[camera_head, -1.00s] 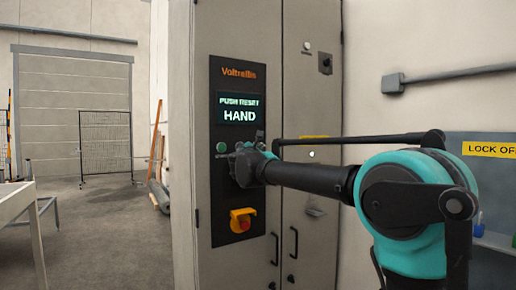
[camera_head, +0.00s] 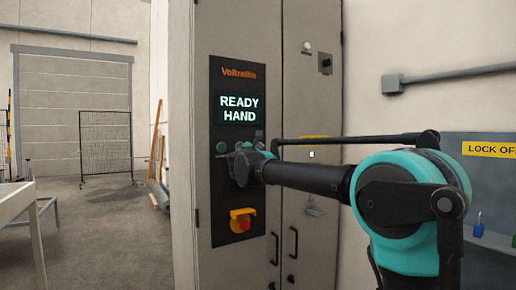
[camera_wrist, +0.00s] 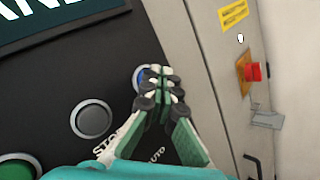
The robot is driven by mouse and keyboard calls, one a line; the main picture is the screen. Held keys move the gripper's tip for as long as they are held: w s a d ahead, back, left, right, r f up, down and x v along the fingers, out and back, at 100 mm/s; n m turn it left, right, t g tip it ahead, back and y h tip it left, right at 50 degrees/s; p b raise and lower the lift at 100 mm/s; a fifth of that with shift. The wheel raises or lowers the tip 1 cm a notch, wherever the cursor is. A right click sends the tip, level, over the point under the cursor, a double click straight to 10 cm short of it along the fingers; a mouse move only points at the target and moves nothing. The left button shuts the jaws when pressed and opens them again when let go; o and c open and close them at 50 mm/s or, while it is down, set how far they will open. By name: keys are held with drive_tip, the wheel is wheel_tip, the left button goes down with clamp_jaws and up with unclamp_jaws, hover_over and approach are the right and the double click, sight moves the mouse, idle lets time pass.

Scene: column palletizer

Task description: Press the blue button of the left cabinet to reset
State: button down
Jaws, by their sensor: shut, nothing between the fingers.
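The left cabinet (camera_head: 237,35) is a tall grey cabinet with a black control panel. Its display (camera_head: 238,109) reads "READY HAND". The blue button (camera_wrist: 139,77) shows in the wrist view as a blue sliver in a pale ring, mostly hidden behind my fingertips. My gripper (camera_wrist: 159,84) is shut and empty, with its fingertips at the button; I cannot tell whether they still touch it. In the head view my gripper (camera_head: 238,165) is at the panel and hides the blue button there.
A grey button (camera_wrist: 91,119) and a green button (camera_wrist: 17,168) sit beside the blue one. A red stop knob in a yellow housing (camera_head: 242,220) is below on the panel. A lockout board (camera_head: 488,190) hangs at right. Open floor (camera_head: 110,230) lies to the left.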

idle(0.5)
drive_tip(key=shift+s+d, duration=0.4)
drive_tip(key=shift+s, duration=0.2)
drive_tip(key=shift+s+d, duration=0.75)
drive_tip(key=shift+s, duration=0.3)
drive_tip(key=shift+s+d, duration=0.7)
drive_tip(key=shift+s, duration=0.35)
